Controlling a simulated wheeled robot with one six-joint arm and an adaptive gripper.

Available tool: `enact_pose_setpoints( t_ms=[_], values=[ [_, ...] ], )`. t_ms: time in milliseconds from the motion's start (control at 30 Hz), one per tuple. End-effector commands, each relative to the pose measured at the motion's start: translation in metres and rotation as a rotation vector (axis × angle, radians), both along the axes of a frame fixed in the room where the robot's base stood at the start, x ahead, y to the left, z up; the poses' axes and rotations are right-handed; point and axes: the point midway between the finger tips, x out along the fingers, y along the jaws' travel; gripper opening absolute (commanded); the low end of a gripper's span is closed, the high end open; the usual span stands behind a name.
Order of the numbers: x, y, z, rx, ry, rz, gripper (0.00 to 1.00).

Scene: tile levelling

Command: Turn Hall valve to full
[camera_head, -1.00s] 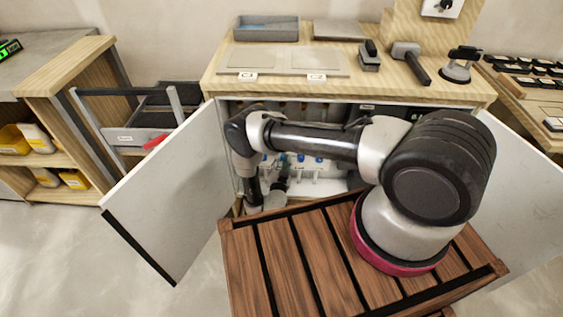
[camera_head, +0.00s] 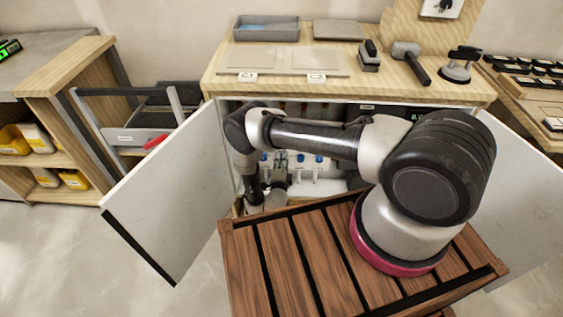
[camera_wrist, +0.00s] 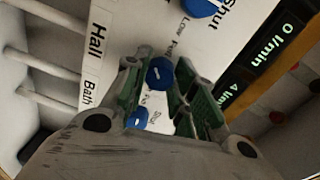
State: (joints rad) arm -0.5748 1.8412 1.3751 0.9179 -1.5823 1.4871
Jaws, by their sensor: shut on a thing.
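In the wrist view my gripper (camera_wrist: 158,84) has its green-padded fingers on either side of a round blue valve knob (camera_wrist: 159,72) with a white mark, and is shut on it. The knob looks in line with the Hall label (camera_wrist: 97,40), though the steep angle makes this hard to confirm. Another blue knob (camera_wrist: 137,118) lies just below, towards the Bath label (camera_wrist: 88,92). A third blue knob (camera_wrist: 200,7) is at the top edge, near Low and Shut markings. In the head view my arm reaches into the open cabinet, and the gripped knob is hidden.
A display (camera_wrist: 280,40) reads 0 l/min; another (camera_wrist: 234,92) seems to read 4 l/min. The open left cabinet door (camera_head: 165,195) and the right door (camera_head: 525,190) flank my arm. Slatted wood (camera_head: 300,265) lies in front. Tools stand on the countertop (camera_head: 230,88).

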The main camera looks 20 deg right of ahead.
Motion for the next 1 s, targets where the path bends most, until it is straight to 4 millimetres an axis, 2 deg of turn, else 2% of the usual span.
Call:
enact_pose_setpoints(
  t_ms=[600, 1000],
  values=[
    [0.0000, -0.0024, -0.0003, 0.516, -0.169, -0.004, 0.02],
    [-0.0003, -0.0028, -0.0010, 0.686, -0.223, -0.005, 0.02]
  ],
)
